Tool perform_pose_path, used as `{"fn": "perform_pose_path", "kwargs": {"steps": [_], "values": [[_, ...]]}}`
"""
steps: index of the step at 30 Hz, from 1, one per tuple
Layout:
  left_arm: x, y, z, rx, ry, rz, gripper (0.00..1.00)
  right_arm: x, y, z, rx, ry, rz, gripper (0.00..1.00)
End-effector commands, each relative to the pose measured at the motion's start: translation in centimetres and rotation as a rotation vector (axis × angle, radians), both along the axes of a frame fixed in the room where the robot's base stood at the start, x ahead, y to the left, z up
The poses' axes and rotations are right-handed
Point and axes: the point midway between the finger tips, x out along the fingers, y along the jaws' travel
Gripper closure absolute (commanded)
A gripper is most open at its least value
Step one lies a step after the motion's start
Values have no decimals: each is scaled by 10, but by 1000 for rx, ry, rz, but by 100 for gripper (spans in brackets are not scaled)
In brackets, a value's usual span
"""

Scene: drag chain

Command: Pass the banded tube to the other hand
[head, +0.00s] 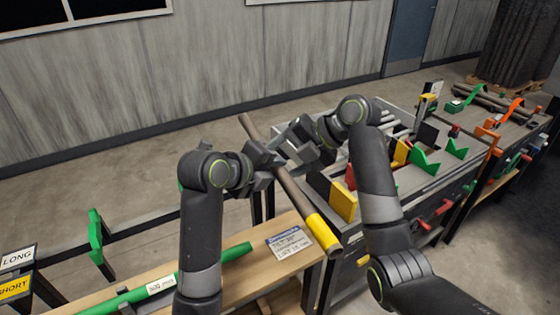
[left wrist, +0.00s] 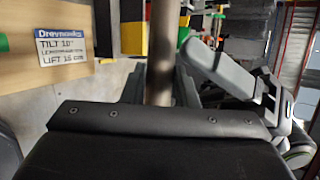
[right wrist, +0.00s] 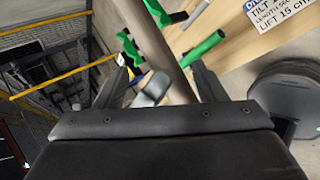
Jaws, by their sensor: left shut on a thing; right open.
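The banded tube (head: 293,192) is a grey-brown pipe with a yellow band (head: 323,233) at its near end. It is held tilted in the air, running from upper left to lower right in the head view. My left gripper (head: 268,160) is shut on its middle stretch; the tube also shows between the fingers in the left wrist view (left wrist: 159,60). My right gripper (head: 293,153) is open close beside the left one, its fingers on either side of the tube in the right wrist view (right wrist: 158,50). Whether they touch it cannot be told.
A wooden bench (head: 222,265) with a green tube (head: 160,286) and a sign card (head: 289,242) lies below. A grey machine table (head: 430,180) with yellow, red and green blocks stands at right. LONG and SHORT signs (head: 17,258) are at the left edge.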

Motion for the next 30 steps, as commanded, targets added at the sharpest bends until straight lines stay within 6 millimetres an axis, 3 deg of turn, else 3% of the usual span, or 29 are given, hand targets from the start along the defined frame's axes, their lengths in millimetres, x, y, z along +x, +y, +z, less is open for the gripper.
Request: {"fn": "perform_pose_path", "kwargs": {"steps": [15,30], "values": [[0,0,2,-1,-5,0,100,-15,-65,62,-4,-2,-2,36],[1,1,2,3,-6,-104,100,-18,-77,73,-1,0,0,36]]}}
